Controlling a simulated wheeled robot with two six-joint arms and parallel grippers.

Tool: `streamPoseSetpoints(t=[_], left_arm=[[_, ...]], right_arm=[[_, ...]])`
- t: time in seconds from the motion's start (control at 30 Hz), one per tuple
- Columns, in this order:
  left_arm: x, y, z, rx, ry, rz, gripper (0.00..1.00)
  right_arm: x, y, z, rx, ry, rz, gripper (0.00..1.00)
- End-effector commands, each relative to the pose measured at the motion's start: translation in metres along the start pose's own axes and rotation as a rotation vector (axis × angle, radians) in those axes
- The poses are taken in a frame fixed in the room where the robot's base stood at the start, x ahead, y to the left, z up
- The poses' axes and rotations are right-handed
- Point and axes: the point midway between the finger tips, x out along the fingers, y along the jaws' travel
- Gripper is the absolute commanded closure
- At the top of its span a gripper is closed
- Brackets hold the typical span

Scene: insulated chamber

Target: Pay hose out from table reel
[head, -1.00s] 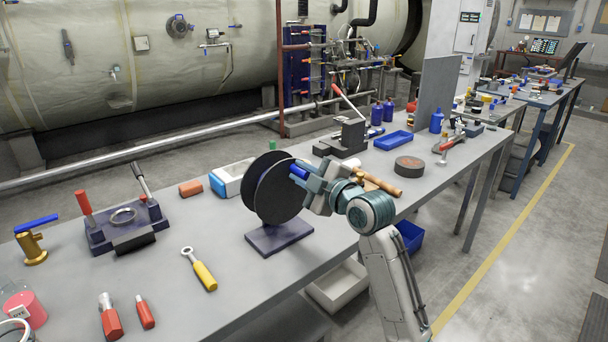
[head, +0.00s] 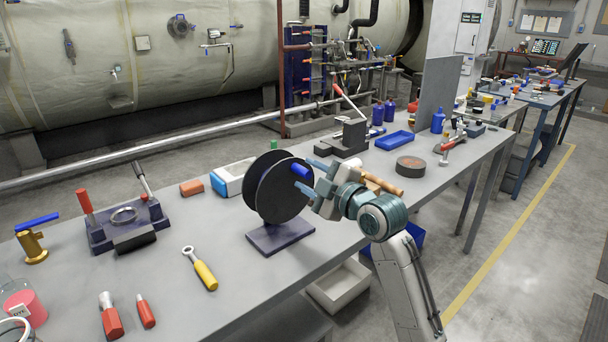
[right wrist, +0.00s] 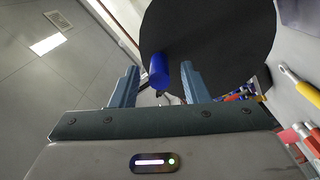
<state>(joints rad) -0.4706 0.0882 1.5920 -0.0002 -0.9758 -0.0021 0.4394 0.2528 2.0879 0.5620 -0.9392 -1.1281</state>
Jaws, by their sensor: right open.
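The black hose reel (head: 274,190) stands upright on a dark base plate (head: 280,236) on the grey table. A blue crank handle (head: 301,170) sticks out of the reel's right face. No loose hose can be made out. My right gripper (head: 306,178) is open beside that face, its fingers pointing at the reel. In the right wrist view the reel disc (right wrist: 215,40) fills the upper middle, and the blue handle (right wrist: 159,72) lies between the fingertips of my right gripper (right wrist: 160,85), apart from both. My left gripper is not in view.
A yellow-handled wrench (head: 200,270) lies left of the reel. A wooden-handled tool (head: 382,182), a dark disc (head: 410,166) and a blue tray (head: 394,140) lie to the right.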

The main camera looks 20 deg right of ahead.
Motion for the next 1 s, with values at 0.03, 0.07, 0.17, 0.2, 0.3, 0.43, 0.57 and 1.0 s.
streamPoseSetpoints(t=[0.03, 0.07, 0.17, 0.2, 0.3, 0.43, 0.57, 1.0], left_arm=[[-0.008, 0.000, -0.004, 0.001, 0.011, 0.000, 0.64], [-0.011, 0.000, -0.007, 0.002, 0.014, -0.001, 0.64], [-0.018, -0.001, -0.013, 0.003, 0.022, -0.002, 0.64], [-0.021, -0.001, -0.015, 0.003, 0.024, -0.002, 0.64], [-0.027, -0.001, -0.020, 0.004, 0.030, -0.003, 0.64], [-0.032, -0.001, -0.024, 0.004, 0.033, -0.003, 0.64], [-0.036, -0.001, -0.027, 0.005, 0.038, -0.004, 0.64], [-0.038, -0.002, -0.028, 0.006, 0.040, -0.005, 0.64]], right_arm=[[-0.011, -0.002, 0.002, -0.006, -0.002, -0.002, 0.59], [-0.017, -0.002, 0.002, -0.007, -0.003, -0.001, 0.59], [-0.037, -0.002, 0.002, -0.007, -0.002, -0.003, 0.59], [-0.044, -0.002, 0.002, -0.007, -0.002, -0.002, 0.59], [-0.060, -0.002, 0.001, -0.005, -0.001, -0.003, 0.59], [-0.073, -0.001, 0.001, -0.003, -0.002, -0.002, 0.59], [-0.081, -0.001, 0.001, -0.001, -0.001, -0.002, 0.59], [-0.085, -0.001, 0.000, 0.001, 0.001, -0.001, 0.59]])
